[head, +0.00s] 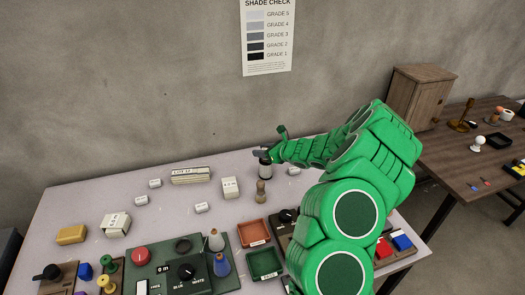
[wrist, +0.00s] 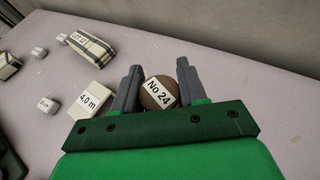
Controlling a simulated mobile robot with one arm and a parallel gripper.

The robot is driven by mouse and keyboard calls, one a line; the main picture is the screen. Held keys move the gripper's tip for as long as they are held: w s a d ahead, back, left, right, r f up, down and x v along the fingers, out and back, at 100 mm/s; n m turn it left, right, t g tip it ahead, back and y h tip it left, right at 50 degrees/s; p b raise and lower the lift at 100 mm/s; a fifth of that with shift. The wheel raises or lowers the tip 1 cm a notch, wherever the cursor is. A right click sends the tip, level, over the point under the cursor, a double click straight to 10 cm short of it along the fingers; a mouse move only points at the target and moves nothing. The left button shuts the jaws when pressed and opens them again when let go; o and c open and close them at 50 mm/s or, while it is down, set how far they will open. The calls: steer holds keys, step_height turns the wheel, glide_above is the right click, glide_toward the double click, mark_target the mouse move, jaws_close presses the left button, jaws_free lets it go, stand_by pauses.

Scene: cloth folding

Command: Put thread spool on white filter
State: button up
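A brown round top labelled "No 24" (wrist: 158,93) shows between the fingertips in the wrist view. My gripper (wrist: 157,80) is open there, one grey finger at each side, with small gaps. In the head view my gripper (head: 264,158) is at the back middle of the table, above a small upright wooden piece (head: 261,194). I cannot tell whether this is the thread spool. A green control panel (head: 165,270) at the front has a black knob (head: 186,271) marked BLUE and WHITE. No separate white filter can be made out.
A "4.0 m" box (head: 231,187) stands just left of the wooden piece. Red (head: 253,232) and green (head: 264,263) trays lie in front. White and blue cones stand on the panel. My arm covers the right side.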

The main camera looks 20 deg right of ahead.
steer(key=o, duration=0.4)
steer(key=shift+r, duration=0.1)
steer(key=shift+v, duration=6)
